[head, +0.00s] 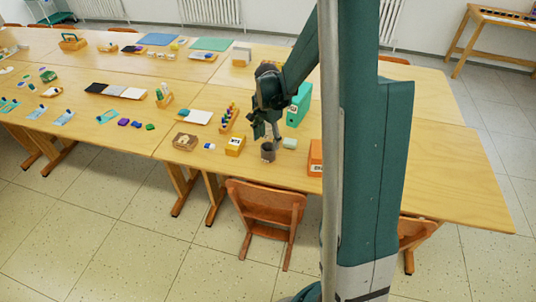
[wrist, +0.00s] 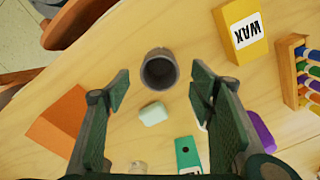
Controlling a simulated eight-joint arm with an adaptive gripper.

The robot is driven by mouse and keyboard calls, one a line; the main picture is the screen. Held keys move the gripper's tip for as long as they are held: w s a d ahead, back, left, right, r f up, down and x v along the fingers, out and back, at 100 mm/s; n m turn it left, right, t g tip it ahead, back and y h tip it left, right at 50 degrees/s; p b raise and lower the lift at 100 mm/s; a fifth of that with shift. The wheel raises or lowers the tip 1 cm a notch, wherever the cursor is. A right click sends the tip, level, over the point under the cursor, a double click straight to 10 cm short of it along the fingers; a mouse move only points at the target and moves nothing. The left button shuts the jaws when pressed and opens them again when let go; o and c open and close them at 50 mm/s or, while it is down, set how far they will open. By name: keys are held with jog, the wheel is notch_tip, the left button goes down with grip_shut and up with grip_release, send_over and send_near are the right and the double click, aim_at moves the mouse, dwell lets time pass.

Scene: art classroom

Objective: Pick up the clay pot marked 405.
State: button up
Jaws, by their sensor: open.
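A dark brown-grey pot (head: 268,154) stands upright near the front edge of the table, below my gripper (head: 265,130). In the wrist view the pot (wrist: 159,70) shows from above, with its round mouth open and its inside dark. I cannot read a 405 on it in either view. My gripper (wrist: 160,90) is open and empty. Its two fingers are spread wide, and the pot appears between and a little beyond the fingertips, with no finger visibly touching it.
A pale green block (wrist: 153,113) lies close beside the pot. A yellow WAX box (wrist: 241,30), an orange box (wrist: 58,122), a teal box (wrist: 188,153) and a bottle rack (wrist: 300,68) stand around it. A chair (head: 265,208) is at the front edge.

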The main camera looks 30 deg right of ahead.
jog(key=shift+f, duration=1.3)
jog(key=shift+b, duration=0.3)
jog(key=shift+d+f+b, duration=0.15)
jog(key=shift+f+b, duration=0.55)
jog(key=shift+f, duration=1.9)
jog(key=c, duration=1.1)
